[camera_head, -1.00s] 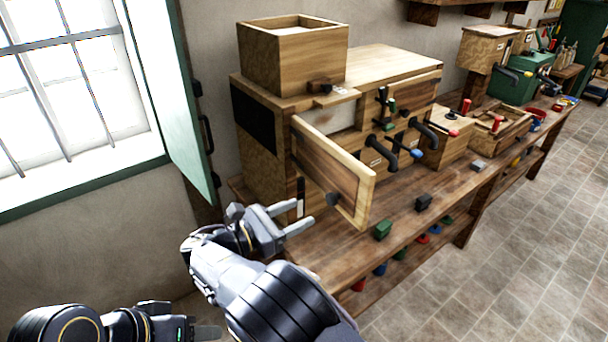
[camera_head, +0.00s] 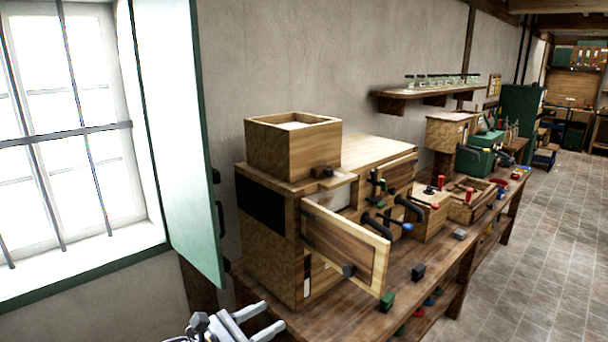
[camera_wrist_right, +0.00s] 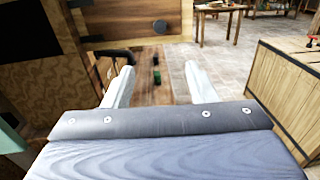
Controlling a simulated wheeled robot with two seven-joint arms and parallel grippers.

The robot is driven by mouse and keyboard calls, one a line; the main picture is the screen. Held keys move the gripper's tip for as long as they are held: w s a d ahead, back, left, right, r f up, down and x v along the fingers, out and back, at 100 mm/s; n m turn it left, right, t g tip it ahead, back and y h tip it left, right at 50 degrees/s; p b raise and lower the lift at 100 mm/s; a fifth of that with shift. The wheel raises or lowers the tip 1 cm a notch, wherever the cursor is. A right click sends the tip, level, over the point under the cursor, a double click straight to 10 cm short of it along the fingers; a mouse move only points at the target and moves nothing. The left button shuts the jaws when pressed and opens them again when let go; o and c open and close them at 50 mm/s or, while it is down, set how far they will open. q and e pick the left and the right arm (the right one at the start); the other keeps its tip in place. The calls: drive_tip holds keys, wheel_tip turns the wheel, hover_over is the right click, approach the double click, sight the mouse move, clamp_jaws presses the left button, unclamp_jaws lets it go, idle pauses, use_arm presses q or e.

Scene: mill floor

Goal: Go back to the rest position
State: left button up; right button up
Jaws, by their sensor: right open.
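My right gripper (camera_head: 258,322) shows at the bottom of the head view, its two fingers apart with nothing between them. It is in front of the wooden machine cabinet (camera_head: 268,238), low and near the bench's near end. In the right wrist view the open fingers (camera_wrist_right: 155,88) point toward the bench top, with small dark and green blocks beyond them. The cabinet's small door (camera_head: 345,245) stands swung open, apart from the gripper; its knob also shows in the wrist view (camera_wrist_right: 160,27). My left gripper is out of the head view.
A green shutter (camera_head: 185,130) stands open beside the barred window at left. The bench (camera_head: 345,312) carries a green block (camera_head: 387,301), a black block (camera_head: 418,272), wooden boxes and a green machine (camera_head: 478,158). A shelf with jars (camera_head: 430,92) hangs behind. The tiled floor (camera_head: 540,255) at right is clear.

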drive_tip(key=d+m+g+y, duration=0.4)
drive_tip(key=d+m+g, duration=0.25)
drive_tip(key=d, duration=1.05)
drive_tip(key=s+d+f+m+g+y+b, duration=0.1)
drive_tip(key=s+d+m+g+y, duration=0.35)
drive_tip(key=s+d, duration=0.4)
drive_tip(key=s+d+m+t+y, duration=0.1)
drive_tip(key=s+m+y, duration=0.3)
drive_tip(key=s+m, duration=0.4)
drive_tip(key=s+d+m+t+y+b, duration=0.1)
drive_tip(key=s+m+t+y, duration=0.3)
drive_tip(key=s+m, duration=0.4)
drive_tip(key=s+d+y, duration=0.1)
drive_tip(key=s, duration=0.2)
drive_tip(key=shift+s+d+f+m, duration=0.2)
drive_tip(key=shift+d+f+m, duration=0.1)
drive_tip(key=shift+f, duration=0.1)
